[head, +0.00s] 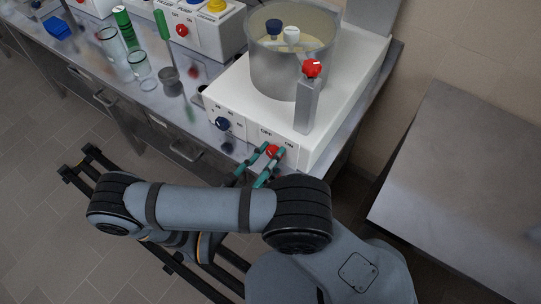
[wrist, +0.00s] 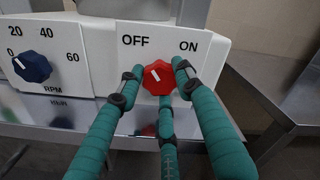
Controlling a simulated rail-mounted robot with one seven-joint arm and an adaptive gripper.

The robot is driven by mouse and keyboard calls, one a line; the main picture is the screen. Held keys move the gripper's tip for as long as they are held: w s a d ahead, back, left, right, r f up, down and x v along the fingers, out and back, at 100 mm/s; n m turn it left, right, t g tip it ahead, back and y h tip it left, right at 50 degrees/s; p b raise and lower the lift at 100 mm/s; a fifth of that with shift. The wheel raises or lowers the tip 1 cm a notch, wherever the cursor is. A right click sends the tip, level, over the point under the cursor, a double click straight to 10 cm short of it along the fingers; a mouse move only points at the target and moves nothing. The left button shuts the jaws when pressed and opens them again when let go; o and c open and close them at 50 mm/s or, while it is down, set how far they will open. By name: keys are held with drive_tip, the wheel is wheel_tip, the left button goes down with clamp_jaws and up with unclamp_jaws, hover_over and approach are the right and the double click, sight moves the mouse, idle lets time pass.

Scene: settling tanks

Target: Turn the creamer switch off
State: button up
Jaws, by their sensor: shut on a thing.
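The creamer is a white machine base (head: 245,105) with a clear round vessel (head: 290,75) on top. Its switch is a red knob (head: 272,151) on the front panel below the OFF and ON labels. In the wrist view the red knob (wrist: 158,78) has a white pointer mark that leans up and left, towards OFF. My gripper (head: 264,158) is at the front panel. In the wrist view my gripper (wrist: 158,84) is shut on the red knob, with teal fingers at its left, right and below. The fingertips hide parts of the knob's edge.
A blue RPM knob (wrist: 32,66) sits left of the switch. A red tap handle (head: 312,68) stands on a grey post in front of the vessel. Glassware (head: 140,62) and another white device (head: 205,32) are further left on the bench. A separate metal table (head: 470,165) stands at right.

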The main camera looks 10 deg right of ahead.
drive_tip(key=o, duration=1.1)
drive_tip(key=shift+o, duration=0.2)
drive_tip(key=shift+a, duration=0.1)
drive_tip(key=v, duration=1.2)
drive_tip(key=x, duration=1.2)
